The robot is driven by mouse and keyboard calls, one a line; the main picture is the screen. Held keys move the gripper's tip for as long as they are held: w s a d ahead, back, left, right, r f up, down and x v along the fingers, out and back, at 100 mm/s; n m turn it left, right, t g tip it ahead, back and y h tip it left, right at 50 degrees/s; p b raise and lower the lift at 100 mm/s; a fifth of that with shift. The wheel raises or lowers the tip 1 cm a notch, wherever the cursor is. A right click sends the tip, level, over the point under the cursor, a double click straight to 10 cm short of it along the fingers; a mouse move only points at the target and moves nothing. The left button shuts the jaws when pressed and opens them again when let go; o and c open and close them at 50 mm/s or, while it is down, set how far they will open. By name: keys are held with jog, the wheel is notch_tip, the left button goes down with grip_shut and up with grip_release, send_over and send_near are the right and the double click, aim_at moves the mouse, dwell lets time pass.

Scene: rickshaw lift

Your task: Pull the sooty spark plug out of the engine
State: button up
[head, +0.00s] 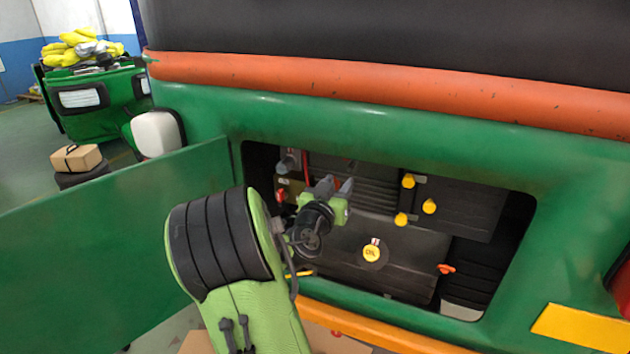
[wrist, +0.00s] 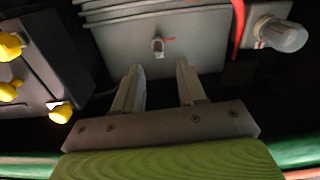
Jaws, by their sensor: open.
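The engine (head: 360,180) sits inside the open bay in the green body panel. In the wrist view its grey block (wrist: 110,40) fills the upper middle. A small grey plug-like part (wrist: 158,46) stands out from the block, with a small red mark beside it; I cannot make out soot on it. My gripper (head: 336,187) reaches into the bay in the head view. In the wrist view my gripper (wrist: 159,72) is open and empty. Its two fingertips point at the block, one either side of the small part's line, apart from it. In the head view the gripper hides this part.
A grey cap (wrist: 282,34) with a red lead (wrist: 238,25) is at the right in the wrist view. Several yellow caps (head: 401,219) sit on a dark box. A yellow oil cap (head: 372,254) is below. The open green door (head: 110,240) stands left.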

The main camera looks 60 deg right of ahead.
aim_at(348, 171)
jog(key=d+p, duration=0.1)
jog(key=d, duration=0.1)
jog(key=d+p, duration=0.2)
jog(key=d, duration=0.1)
jog(key=w+d+p, duration=0.1)
jog(key=d, duration=0.2)
jog(key=shift+r+p, duration=0.2)
jog(key=shift+p, duration=0.2)
jog(key=shift+w+d+f, duration=0.1)
jog(key=shift+d+f, duration=0.05)
jog(key=shift+d, duration=0.55)
jog(key=shift+a, duration=0.1)
grip_shut()
jog(key=shift+s+a+b, duration=0.2)
jog(key=shift+a+b, duration=0.7)
jog(key=shift+a, duration=0.15)
jog(key=shift+s+a+b, duration=0.15)
jog(key=shift+a+b, duration=0.75)
jog(key=shift+a, duration=0.1)
